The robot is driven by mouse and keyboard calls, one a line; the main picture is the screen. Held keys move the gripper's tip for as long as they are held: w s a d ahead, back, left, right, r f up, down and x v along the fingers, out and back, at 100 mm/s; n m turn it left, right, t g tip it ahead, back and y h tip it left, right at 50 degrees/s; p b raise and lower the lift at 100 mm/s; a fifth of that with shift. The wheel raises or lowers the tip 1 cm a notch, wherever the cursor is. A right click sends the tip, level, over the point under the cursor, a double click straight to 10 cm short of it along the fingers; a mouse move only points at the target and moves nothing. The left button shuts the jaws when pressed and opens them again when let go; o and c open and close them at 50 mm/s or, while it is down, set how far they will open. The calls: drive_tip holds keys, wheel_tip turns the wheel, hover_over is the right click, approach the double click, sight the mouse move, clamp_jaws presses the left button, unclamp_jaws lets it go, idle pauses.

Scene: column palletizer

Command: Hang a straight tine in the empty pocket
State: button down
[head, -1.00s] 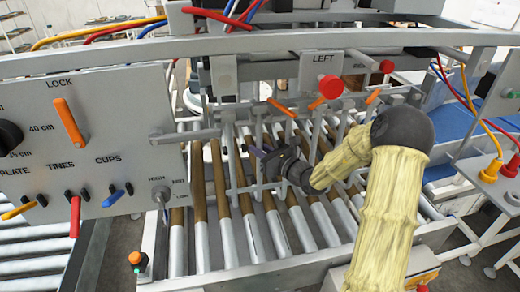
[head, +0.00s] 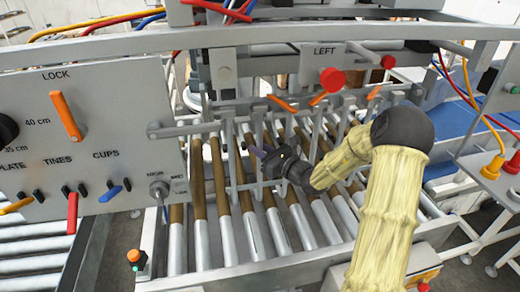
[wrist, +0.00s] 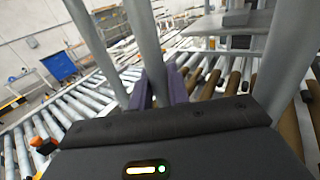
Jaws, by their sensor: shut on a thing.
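My gripper (head: 262,158) is at the row of tines above the rollers. In the wrist view, its purple fingertips (wrist: 160,88) are shut on a grey straight tine (wrist: 152,48), which rises upright between them. More grey tines (head: 231,160) hang from the rail (head: 225,125) on either side in the head view. Other grey bars stand close to the gripper in the wrist view, left (wrist: 95,45) and right (wrist: 292,50). The empty pocket cannot be made out. The top end of the held tine is out of the wrist view.
Rollers (head: 222,190) with brown and silver parts run beneath the tines. A control panel (head: 95,150) with coloured levers stands at left. Orange handles (head: 318,98) and a red knob (head: 332,79) sit above the tines. A blue conveyor (head: 465,125) lies at right.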

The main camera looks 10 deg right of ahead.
drive_tip(key=c, duration=1.3)
unclamp_jaws()
drive_tip(key=shift+o, duration=0.2)
drive_tip(key=shift+f, duration=0.1)
drive_tip(key=b+v, duration=0.6)
drive_tip(key=v, duration=1.1)
drive_tip(key=shift+s, duration=0.2)
